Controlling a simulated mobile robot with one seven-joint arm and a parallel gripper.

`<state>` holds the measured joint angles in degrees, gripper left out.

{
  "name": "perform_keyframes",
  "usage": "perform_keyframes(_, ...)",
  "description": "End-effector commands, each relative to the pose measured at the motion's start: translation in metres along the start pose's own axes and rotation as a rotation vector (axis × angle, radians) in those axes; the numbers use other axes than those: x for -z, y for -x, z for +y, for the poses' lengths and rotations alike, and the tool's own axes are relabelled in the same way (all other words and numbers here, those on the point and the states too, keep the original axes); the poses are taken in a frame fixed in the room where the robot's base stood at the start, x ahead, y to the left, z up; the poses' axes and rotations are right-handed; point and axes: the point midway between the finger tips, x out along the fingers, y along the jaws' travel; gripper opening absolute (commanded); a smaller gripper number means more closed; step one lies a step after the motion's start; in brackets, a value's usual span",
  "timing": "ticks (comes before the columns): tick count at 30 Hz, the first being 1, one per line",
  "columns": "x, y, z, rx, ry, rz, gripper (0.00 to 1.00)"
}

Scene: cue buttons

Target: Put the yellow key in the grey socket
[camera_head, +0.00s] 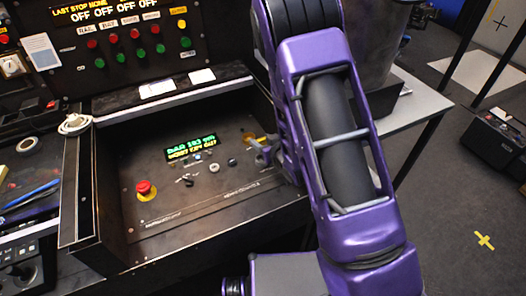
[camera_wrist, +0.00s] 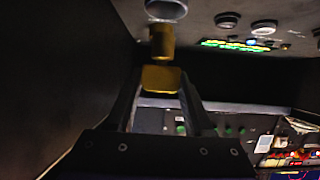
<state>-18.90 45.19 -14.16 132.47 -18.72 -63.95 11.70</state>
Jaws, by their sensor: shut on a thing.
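In the wrist view the yellow key (camera_wrist: 161,78) has a flat block grip and a round stem that points up in the picture, at the grey socket (camera_wrist: 166,9). The socket is a pale round ring, cut by the top edge. The stem's tip is right at the socket's lower rim; I cannot tell whether they touch. My gripper (camera_wrist: 160,89) is shut on the key's block. In the head view my gripper (camera_head: 264,156) is at the right end of the console panel, partly hidden by my purple arm, with a bit of yellow (camera_head: 249,138) beside it.
The panel (camera_head: 190,208) is recessed between dark side walls. It carries a red button (camera_head: 145,188) on a yellow base, a green-lit display (camera_head: 190,147) and several small knobs. A dark wall (camera_wrist: 60,75) stands close on the left in the wrist view.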

Motion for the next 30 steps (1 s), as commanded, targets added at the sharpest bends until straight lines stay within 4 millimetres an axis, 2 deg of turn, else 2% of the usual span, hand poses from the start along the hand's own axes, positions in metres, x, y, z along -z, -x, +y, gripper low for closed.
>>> perform_keyframes(8, -0.034, -0.016, 0.0, 0.0, 0.001, -0.001, 0.0)
perform_keyframes(22, -0.04, -0.02, 0.0, 0.0, 0.0, 0.001, 0.0)
perform_keyframes(23, -0.039, -0.019, 0.0, 0.0, 0.0, 0.0, 0.57)
perform_keyframes(27, -0.039, -0.019, 0.0, 0.0, 0.0, 0.0, 0.82)
perform_keyframes(30, -0.039, -0.019, 0.0, 0.0, 0.0, 0.0, 0.82)
